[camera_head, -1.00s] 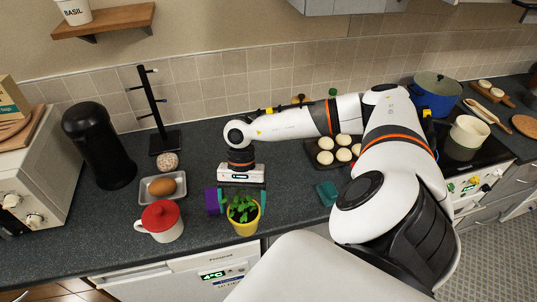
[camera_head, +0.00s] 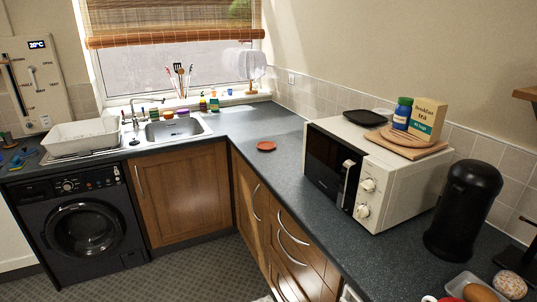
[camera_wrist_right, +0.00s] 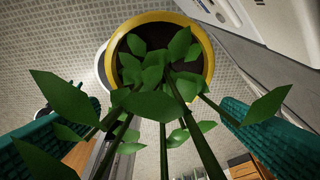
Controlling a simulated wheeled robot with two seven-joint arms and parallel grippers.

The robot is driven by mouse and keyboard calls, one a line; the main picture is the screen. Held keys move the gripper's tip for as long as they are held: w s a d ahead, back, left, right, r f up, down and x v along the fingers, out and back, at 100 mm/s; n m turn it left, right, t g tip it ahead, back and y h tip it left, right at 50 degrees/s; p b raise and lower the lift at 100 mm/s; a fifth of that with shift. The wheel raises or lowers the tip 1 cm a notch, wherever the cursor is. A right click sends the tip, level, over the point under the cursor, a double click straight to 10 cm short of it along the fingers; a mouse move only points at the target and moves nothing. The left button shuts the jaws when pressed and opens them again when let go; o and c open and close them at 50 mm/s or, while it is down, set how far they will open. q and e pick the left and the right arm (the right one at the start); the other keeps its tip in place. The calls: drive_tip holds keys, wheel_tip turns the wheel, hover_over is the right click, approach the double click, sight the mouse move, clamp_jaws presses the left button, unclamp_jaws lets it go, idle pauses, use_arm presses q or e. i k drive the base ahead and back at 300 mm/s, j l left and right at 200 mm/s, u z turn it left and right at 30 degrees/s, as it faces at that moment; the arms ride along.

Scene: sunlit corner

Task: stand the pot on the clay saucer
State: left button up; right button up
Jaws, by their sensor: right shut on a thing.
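The clay saucer (camera_head: 266,146) is a small reddish-brown disc. It lies flat and empty on the dark counter in the head view, between the sink and the microwave. The yellow pot (camera_wrist_right: 209,70) with its green leafy plant shows in the right wrist view. My right gripper (camera_wrist_right: 158,108) has its teal fingers on either side of the plant and is shut on the pot. Leaves hide where the fingers touch it. Tiled floor shows behind the pot. The pot and both grippers are outside the head view.
The cream microwave (camera_head: 383,180) stands right of the saucer, with a tea box (camera_head: 427,118) on top. A black canister (camera_head: 462,210) stands further right. Counter around the saucer is clear.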

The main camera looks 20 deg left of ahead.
sight(266, 147)
drive_tip(key=i+j+u, duration=0.3)
drive_tip(key=i+j, duration=0.35)
drive_tip(key=j, duration=0.2)
drive_tip(key=i+j+u, duration=0.3)
drive_tip(key=i+j, duration=0.4)
drive_tip(key=i+j+u, duration=0.3)
drive_tip(key=i+j, duration=0.25)
drive_tip(key=i, duration=0.25)
